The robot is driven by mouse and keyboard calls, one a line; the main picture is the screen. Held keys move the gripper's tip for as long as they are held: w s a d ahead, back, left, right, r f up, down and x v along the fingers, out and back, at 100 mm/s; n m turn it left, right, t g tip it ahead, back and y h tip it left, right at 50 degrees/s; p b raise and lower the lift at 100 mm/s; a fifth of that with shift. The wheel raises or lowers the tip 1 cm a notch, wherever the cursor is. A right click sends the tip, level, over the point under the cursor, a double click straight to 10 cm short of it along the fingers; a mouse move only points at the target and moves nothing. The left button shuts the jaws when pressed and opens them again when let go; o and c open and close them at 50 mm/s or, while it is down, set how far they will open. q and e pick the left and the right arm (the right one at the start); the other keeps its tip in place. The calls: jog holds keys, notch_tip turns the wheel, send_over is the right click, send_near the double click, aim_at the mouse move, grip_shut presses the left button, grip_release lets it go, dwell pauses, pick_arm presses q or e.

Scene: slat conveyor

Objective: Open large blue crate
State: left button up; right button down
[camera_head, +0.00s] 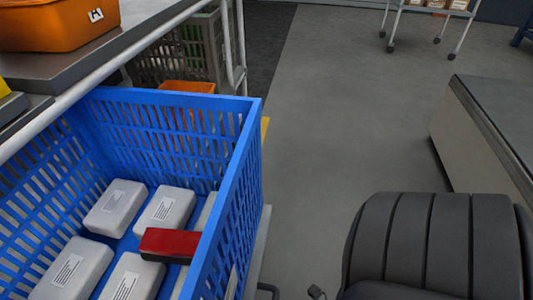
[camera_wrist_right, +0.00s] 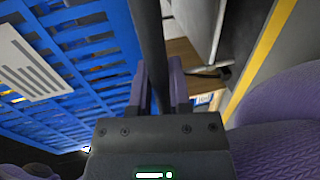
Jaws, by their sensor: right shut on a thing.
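The large blue crate (camera_head: 241,165) with slatted walls stands at the left in the head view, its top open with no lid seen. Several pale, labelled packages (camera_head: 117,207) lie inside, and a red block (camera_head: 170,244) lies near its right wall. The crate's blue lattice (camera_wrist_right: 85,45) also shows in the right wrist view, with a white label (camera_wrist_right: 30,68) beside it. My right gripper (camera_wrist_right: 158,75) is shut on a dark upright bar (camera_wrist_right: 149,30) beside the crate. What the bar belongs to is unclear. My left gripper is not in view.
A grey table (camera_head: 130,35) with an orange bin (camera_head: 60,28) is at the upper left. A black ribbed seat (camera_head: 435,240) stands at the lower right. A grey unit (camera_head: 480,140) is at the right edge. Grey floor (camera_head: 325,110) lies clear between them.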

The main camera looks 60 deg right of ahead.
jog(key=c, duration=0.6)
grip_release()
jog(key=shift+s+d, duration=0.15)
jog(key=shift+s, duration=0.15)
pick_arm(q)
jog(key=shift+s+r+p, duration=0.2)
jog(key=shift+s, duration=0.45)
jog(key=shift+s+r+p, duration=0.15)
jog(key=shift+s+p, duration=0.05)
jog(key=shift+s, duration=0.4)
pick_arm(e)
jog(key=v, duration=0.9)
jog(key=shift+s, duration=0.15)
